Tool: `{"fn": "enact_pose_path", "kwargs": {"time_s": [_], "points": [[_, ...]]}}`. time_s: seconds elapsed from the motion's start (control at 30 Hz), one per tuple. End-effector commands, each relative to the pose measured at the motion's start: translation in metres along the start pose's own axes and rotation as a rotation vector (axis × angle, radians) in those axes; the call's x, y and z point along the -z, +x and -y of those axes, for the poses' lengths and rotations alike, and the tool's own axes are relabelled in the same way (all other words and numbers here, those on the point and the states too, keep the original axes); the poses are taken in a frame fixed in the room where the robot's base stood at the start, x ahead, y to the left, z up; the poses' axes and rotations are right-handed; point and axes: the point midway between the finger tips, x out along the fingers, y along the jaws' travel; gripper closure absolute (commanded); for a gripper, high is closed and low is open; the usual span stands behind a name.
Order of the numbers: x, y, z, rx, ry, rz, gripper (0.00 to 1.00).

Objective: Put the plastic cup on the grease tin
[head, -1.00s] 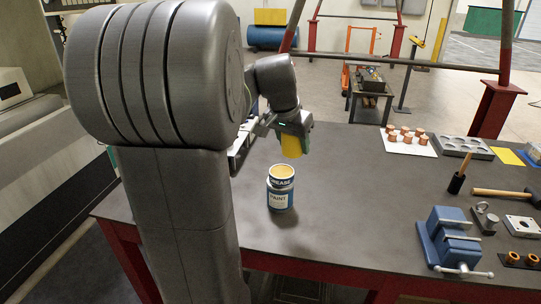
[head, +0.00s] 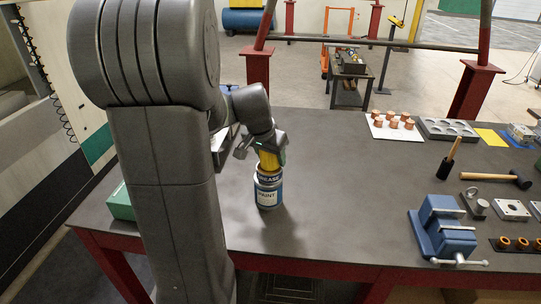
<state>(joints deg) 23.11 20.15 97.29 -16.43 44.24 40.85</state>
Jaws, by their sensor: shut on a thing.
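The yellow plastic cup (head: 268,160) is between the fingers of my gripper (head: 267,148), which is shut on it. The grease tin's top is hidden by the cup.
A blue vice (head: 443,228) stands at the right. A green box (head: 120,203) is at the left. The table's middle is clear.

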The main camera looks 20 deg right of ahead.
Motion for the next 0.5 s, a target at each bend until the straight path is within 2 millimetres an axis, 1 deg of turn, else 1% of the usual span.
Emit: {"fn": "enact_pose_path", "kwargs": {"time_s": [0.37,0.4,0.5], "points": [[-0.0023,0.0055,0.0001,0.001,0.001,-0.001,0.69],[-0.0019,0.0047,0.0001,0.001,0.001,-0.001,0.44],[-0.0017,0.0041,0.0001,0.001,0.001,-0.001,0.26]]}}
